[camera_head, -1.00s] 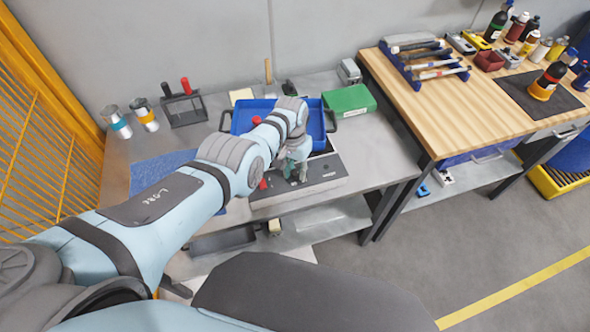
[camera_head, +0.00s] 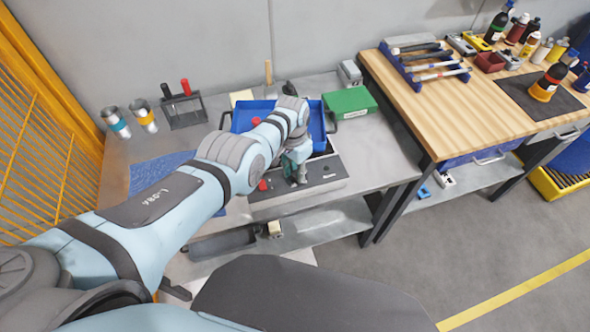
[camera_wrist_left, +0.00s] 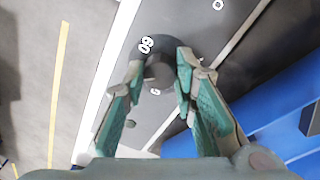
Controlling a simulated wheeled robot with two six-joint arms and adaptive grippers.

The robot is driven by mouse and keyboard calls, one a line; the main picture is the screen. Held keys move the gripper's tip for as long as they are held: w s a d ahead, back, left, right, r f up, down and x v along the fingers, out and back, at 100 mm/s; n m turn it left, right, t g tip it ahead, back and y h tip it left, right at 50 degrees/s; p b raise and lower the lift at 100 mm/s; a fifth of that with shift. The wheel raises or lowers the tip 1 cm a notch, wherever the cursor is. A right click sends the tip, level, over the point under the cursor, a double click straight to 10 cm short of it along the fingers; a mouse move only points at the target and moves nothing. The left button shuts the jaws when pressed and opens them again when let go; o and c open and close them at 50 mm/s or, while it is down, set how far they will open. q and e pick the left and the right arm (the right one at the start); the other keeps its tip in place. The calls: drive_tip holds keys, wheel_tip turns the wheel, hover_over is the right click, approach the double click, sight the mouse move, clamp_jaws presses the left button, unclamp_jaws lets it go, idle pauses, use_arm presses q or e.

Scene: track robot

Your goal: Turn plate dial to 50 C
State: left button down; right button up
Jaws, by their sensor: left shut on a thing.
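The plate's dark front panel (camera_head: 325,172) shows in the head view at the front of the grey bench. In the left wrist view the panel (camera_wrist_left: 182,100) runs diagonally, with white markings beside the dial; one looks like 60. The dial (camera_wrist_left: 161,68) is a dark round knob. My left gripper (camera_wrist_left: 158,75) reaches down on it, one green-padded fingertip at each side, shut on the dial. In the head view the left gripper (camera_head: 294,178) is over the panel, and my wrist hides the dial. The dial's exact setting cannot be read. My right gripper is not in view.
A blue tray (camera_head: 243,118) lies behind the plate, with a green box (camera_head: 349,101) to its right. A tool rack (camera_head: 183,112) and two metal cups stand at the back left. A wooden bench (camera_head: 450,105) with tools and bottles is to the right.

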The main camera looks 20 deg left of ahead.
sight(293, 173)
use_arm(q)
drive_tip(key=c, duration=1.3)
unclamp_jaws()
drive_tip(key=shift+s, duration=0.15)
drive_tip(key=shift+w+r, duration=0.2)
drive_tip(key=shift+r, duration=0.25)
wheel_tip(293, 173, up, 11)
drive_tip(key=shift+a, duration=0.3)
